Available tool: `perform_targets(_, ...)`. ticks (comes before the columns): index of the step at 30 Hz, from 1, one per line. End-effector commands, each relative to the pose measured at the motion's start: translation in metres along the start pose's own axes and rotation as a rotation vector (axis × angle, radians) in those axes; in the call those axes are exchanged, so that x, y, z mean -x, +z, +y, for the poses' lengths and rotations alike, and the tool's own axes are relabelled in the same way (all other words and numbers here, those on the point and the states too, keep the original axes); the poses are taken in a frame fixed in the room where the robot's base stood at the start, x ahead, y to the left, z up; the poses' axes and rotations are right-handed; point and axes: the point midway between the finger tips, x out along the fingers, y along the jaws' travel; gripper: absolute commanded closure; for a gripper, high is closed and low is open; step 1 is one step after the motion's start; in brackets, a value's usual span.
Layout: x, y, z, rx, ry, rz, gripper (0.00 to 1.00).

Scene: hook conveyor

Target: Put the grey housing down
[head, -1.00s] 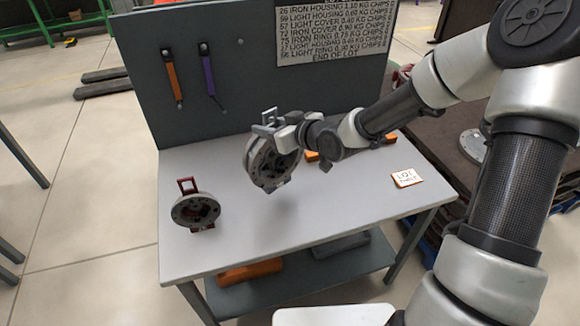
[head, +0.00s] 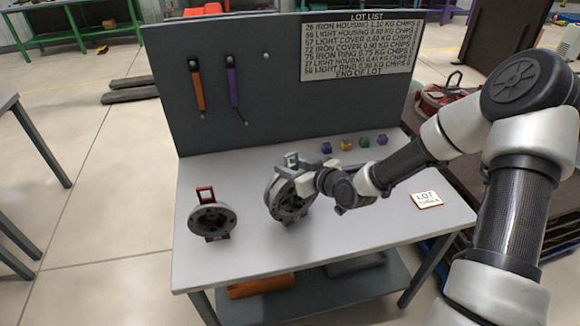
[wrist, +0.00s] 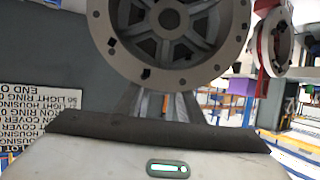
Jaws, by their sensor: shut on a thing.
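The grey housing (head: 282,204) is a round flanged part with bolt holes, held upright on its edge over the middle of the grey table. It fills the top of the wrist view (wrist: 170,62), where its ribbed face shows. My gripper (head: 294,176) is shut on it, with the arm reaching in from the right. In the wrist view the fingers (wrist: 165,104) meet its lower rim. The housing's lower edge looks close to the table top (head: 330,250); I cannot tell whether it touches.
A second round grey part with a dark red bracket (head: 212,220) stands at the table's left. A lot card (head: 426,200) lies at the right. Several small coloured blocks (head: 346,144) line the back under the panel (head: 270,90). The table's front middle is clear.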

Motion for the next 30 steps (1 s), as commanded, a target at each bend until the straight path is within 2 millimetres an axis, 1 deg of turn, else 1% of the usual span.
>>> perform_targets(1, -0.001, -0.002, 0.000, 0.002, 0.001, 0.005, 1.00)
perform_targets(4, -0.002, 0.001, 0.000, 0.002, 0.001, 0.005, 1.00)
perform_targets(5, -0.001, 0.003, 0.000, 0.000, 0.000, 0.000, 0.64)
perform_targets(6, -0.001, 0.002, 0.000, 0.000, 0.000, 0.000, 0.57)
perform_targets(8, -0.001, 0.002, 0.000, 0.000, 0.000, 0.000, 0.47)
perform_targets(17, -0.001, 0.001, 0.000, 0.000, 0.000, 0.000, 0.47)
perform_targets(19, 0.001, -0.003, 0.000, -0.001, 0.000, 0.000, 0.47)
perform_targets(20, 0.003, -0.001, 0.001, 0.000, 0.001, 0.000, 0.47)
perform_targets(23, 0.018, 0.000, 0.002, 0.002, 0.003, 0.000, 0.47)
perform_targets(30, 0.071, -0.001, 0.002, 0.000, 0.005, -0.001, 0.47)
